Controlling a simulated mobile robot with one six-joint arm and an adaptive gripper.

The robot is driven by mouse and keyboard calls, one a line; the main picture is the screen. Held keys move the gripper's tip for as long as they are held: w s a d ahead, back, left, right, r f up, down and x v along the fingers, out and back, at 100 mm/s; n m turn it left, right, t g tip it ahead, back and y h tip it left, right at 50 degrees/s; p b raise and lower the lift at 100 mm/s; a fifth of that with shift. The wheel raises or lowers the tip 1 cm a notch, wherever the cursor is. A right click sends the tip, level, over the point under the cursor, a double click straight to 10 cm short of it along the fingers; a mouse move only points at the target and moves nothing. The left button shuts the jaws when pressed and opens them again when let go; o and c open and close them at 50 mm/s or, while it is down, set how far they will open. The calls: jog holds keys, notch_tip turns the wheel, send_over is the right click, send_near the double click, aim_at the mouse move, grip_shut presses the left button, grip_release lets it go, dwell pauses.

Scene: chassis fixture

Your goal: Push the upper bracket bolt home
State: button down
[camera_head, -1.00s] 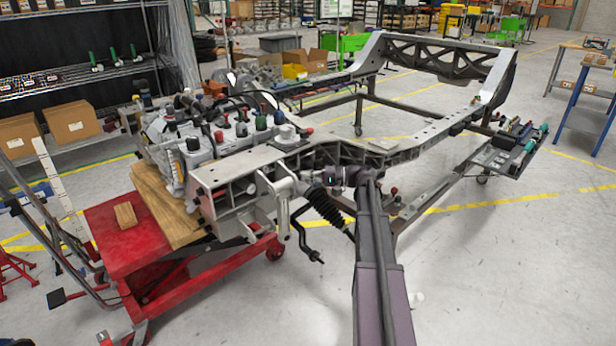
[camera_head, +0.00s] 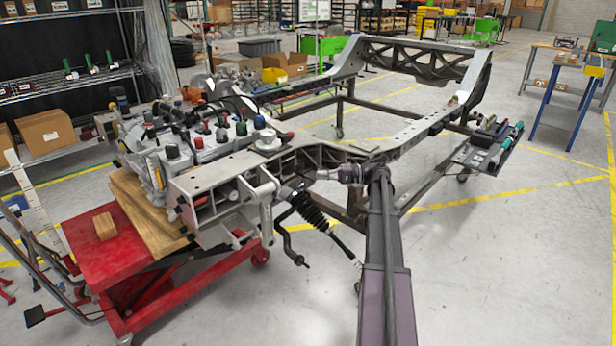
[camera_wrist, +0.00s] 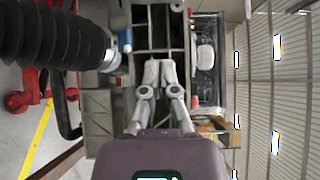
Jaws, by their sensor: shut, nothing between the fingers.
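The chassis frame (camera_head: 385,143) stands in front of me, with its front bracket end (camera_head: 222,176) at the left. My gripper (camera_head: 322,173) is at the near side rail, just above the black ribbed boot (camera_head: 308,208). In the wrist view my gripper (camera_wrist: 159,66) has its two fingers drawn together and empty, with the tips in front of the grey frame structure (camera_wrist: 155,32). I cannot tell whether the tips touch it. I cannot make out the upper bracket bolt in either view; it is too small or hidden by the fingers.
In the wrist view the ribbed boot (camera_wrist: 50,38) lies close on the left, with a blue part (camera_wrist: 124,40) between it and the fingers. A red lift cart (camera_head: 95,250) supports the engine (camera_head: 165,150).

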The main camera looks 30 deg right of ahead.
jog(key=shift+v, duration=1)
jog(key=shift+a, duration=0.1)
jog(key=a+f+g, duration=0.1)
jog(key=a, duration=0.3)
jog(key=a+f+g+h, duration=0.1)
jog(key=a+f, duration=0.1)
jog(key=a, duration=0.2)
jog(key=a+f+g+h, duration=0.1)
jog(key=a+f, duration=0.1)
jog(key=a, duration=0.2)
jog(key=shift+f, duration=0.1)
jog(key=s+a+f+n+g+h, duration=0.1)
jog(key=s+a+f+g+h, duration=0.15)
jog(key=a, duration=0.35)
jog(key=s+a+f+n+g+h, duration=0.1)
jog(key=a+f, duration=0.3)
jog(key=a, duration=0.2)
jog(key=s+a+f+n+g+h, duration=0.1)
jog(key=s+a+f+n+h, duration=0.15)
jog(key=s+a+h, duration=0.35)
jog(key=s+a+f+n+g+h, duration=0.1)
jog(key=s+a+f+h, duration=0.3)
jog(key=s+a, duration=0.4)
notch_tip(320, 180, up, 26)
jog(key=d+p, duration=0.1)
jog(key=p, duration=2.5)
jog(key=shift+f, duration=0.25)
jog(key=shift+d, duration=0.1)
